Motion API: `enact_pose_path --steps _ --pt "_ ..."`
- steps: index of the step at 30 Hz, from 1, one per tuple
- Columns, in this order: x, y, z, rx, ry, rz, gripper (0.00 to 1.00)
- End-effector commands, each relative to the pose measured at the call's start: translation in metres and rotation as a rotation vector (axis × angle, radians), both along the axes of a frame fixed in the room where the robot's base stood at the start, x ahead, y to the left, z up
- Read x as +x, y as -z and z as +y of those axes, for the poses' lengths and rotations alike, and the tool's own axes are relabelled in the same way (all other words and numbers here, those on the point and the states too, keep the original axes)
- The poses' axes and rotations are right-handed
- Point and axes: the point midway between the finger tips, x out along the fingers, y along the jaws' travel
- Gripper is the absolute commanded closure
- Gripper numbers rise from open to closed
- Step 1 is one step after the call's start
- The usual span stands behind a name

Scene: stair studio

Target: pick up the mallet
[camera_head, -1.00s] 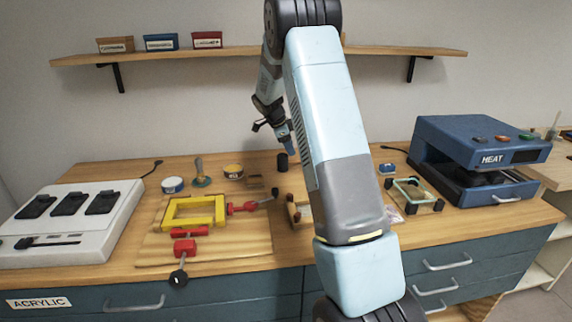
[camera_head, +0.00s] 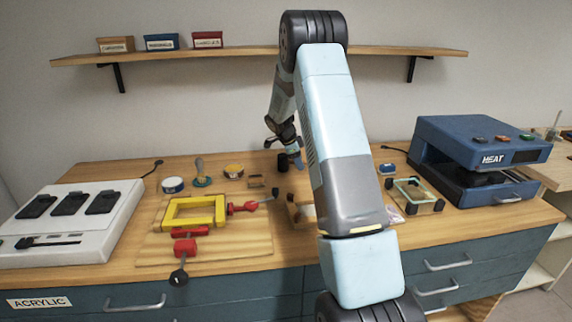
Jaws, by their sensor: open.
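I cannot make out a clear mallet shape. A short black cylinder (camera_head: 283,162) stands on the workbench (camera_head: 130,185) towards the back; whether it is part of the mallet I cannot tell. My gripper (camera_head: 290,153) is open and low over the back of the bench, just right of the black cylinder. Whether they touch is not clear. A wooden piece (camera_head: 293,209) lies nearer the front, partly hidden behind my arm, which also covers the bench around it.
A yellow frame with red clamps (camera_head: 194,212) lies on a board at left centre. A white tray unit (camera_head: 75,225) is at far left, a blue heat press (camera_head: 480,160) at right. A small glass-topped stand (camera_head: 415,194) is right of my arm. A shelf (camera_head: 230,52) hangs above.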

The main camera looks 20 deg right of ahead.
Motion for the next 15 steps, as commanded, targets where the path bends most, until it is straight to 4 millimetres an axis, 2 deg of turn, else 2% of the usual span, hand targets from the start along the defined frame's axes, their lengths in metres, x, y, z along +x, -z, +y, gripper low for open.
enact_pose_path --steps 3,15 --pt "0.0000 -0.0005 0.0000 0.000 0.000 0.000 0.47" --pt "-0.0002 -0.0007 -0.0004 0.000 0.001 0.000 0.85"
